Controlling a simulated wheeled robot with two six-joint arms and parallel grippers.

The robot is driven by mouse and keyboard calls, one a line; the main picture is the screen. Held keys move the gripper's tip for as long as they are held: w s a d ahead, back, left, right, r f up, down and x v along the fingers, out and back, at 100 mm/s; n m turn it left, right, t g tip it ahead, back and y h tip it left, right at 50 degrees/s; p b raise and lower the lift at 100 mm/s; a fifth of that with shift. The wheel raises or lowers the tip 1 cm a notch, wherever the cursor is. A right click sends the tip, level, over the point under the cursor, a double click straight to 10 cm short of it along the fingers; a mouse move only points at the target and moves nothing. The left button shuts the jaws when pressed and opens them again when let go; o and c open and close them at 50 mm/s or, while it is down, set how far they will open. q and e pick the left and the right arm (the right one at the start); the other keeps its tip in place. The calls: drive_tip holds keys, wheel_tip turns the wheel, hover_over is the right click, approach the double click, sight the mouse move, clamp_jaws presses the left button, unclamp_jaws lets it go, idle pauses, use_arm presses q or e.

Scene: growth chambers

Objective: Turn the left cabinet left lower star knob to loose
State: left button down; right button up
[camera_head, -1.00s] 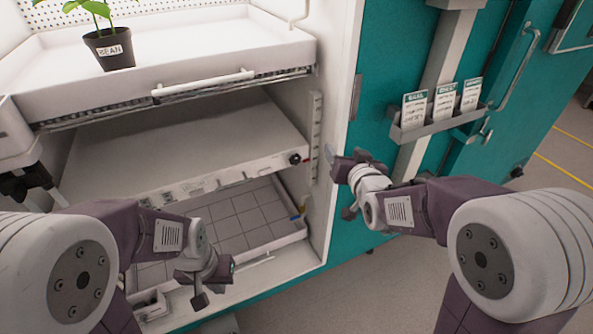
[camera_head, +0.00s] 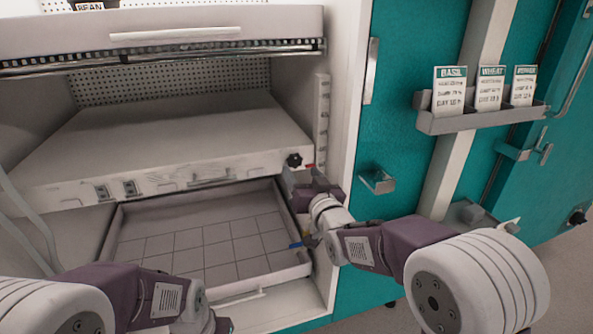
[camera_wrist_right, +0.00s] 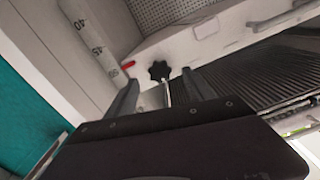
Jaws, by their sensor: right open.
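A black star knob (camera_head: 294,160) sits at the right end of the front face of the lower shelf (camera_head: 160,180) in the left cabinet. It also shows in the right wrist view (camera_wrist_right: 159,71), with a metal shaft below it. No other star knob is clear on this shelf; the left end is partly hidden. My right gripper (camera_head: 303,178) is just below the knob. In the right wrist view its jaws (camera_wrist_right: 161,82) are open, with the knob appearing between and just beyond the fingertips; contact cannot be told. My left gripper (camera_head: 215,324) is cut off at the bottom edge.
A gridded tray (camera_head: 200,243) lies below the shelf, and an upper tray (camera_head: 170,38) above. The cabinet's white side wall with a numbered scale (camera_wrist_right: 92,45) is close to the right gripper. A card holder (camera_head: 480,120) hangs on the teal front at right.

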sight(295, 164)
drive_tip(key=x, duration=0.5)
drive_tip(key=shift+b, duration=0.3)
clamp_jaws()
